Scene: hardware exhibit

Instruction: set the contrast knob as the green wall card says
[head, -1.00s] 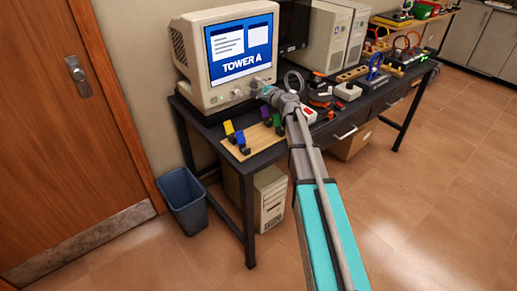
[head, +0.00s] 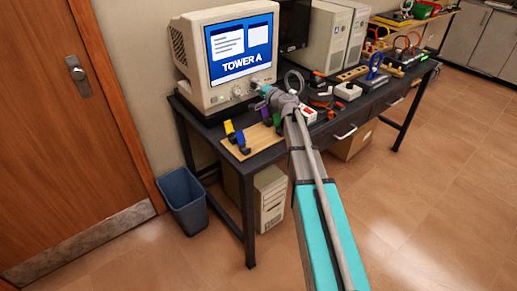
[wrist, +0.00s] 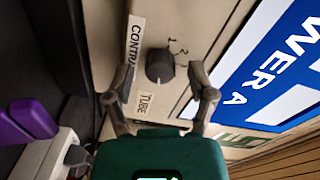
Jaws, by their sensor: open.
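The contrast knob (wrist: 158,66) is a dark round knob on the beige monitor front in the wrist view. Beside it are a white label beginning "CONTRA" (wrist: 134,52) and small marks that look like 1, 2 and 3. My gripper (wrist: 162,78) is open, with one finger on each side of the knob; both fingers look apart from it. In the head view, my gripper (head: 265,92) is at the lower right of the monitor (head: 212,97) front. I cannot make out a green wall card with readable text.
A "TUBE" label (wrist: 147,103) is near the knob. The screen (head: 240,48) reads "TOWER A". A wooden board (head: 247,148) with coloured tabs lies below on the dark table (head: 190,113). Tools and cables lie to the right. A blue bin (head: 185,203) stands on the floor.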

